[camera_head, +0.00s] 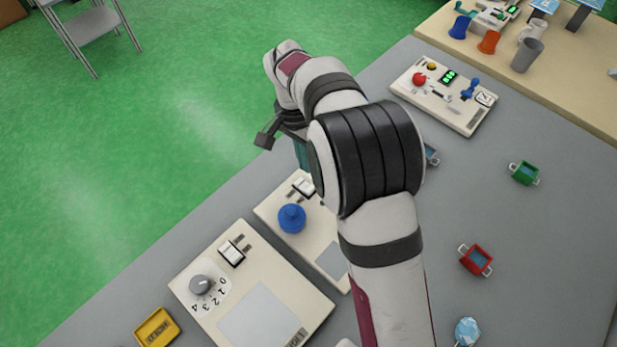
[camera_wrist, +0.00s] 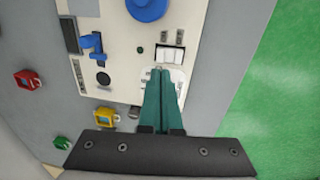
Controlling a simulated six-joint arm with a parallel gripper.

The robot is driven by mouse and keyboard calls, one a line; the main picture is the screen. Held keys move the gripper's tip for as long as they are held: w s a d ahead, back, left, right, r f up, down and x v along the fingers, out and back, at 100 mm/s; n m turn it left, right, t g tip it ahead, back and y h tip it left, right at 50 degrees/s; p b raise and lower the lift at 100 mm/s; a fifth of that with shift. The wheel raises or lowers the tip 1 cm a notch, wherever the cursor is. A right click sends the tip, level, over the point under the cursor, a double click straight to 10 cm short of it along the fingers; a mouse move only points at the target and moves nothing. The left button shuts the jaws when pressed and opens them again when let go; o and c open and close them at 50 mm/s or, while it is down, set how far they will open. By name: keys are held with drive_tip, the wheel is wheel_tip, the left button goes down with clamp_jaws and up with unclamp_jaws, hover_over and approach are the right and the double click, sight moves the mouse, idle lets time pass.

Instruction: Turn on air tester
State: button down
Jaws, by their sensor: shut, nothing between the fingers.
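The unit under my gripper is a cream panel (camera_head: 267,206) with a blue dome (camera_head: 291,218) and a white rocker switch (camera_head: 303,186). I cannot read a label naming it the air tester. The wrist view shows the same dome (camera_wrist: 147,7) and switch (camera_wrist: 170,54), with a small dark green dot (camera_wrist: 139,50) beside the switch. My gripper (camera_wrist: 162,72) is shut and empty; its teal fingertips are just below the switch in that view. Whether they touch the panel cannot be told. My arm hides part of the panel in the head view.
A second panel (camera_head: 210,318) with a dial and switch stands nearer. A blue lever (camera_wrist: 91,44) is left of the switch. Red (camera_head: 476,260) and green (camera_head: 524,173) pots stand right; a yellow pot (camera_wrist: 105,118) is close to my fingers.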

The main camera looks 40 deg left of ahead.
sight(310, 189)
drive_tip(key=f, duration=0.4)
drive_tip(key=d+f, duration=0.1)
drive_tip(key=f, duration=0.2)
drive_tip(key=shift+d+f, duration=0.15)
drive_tip(key=shift+f, duration=0.1)
drive_tip(key=shift+a+r, duration=0.2)
drive_tip(key=shift+a, duration=0.6)
drive_tip(key=shift+r, duration=0.15)
wheel_tip(310, 189, up, 14)
drive_tip(key=d, duration=0.2)
drive_tip(key=shift+f, duration=0.2)
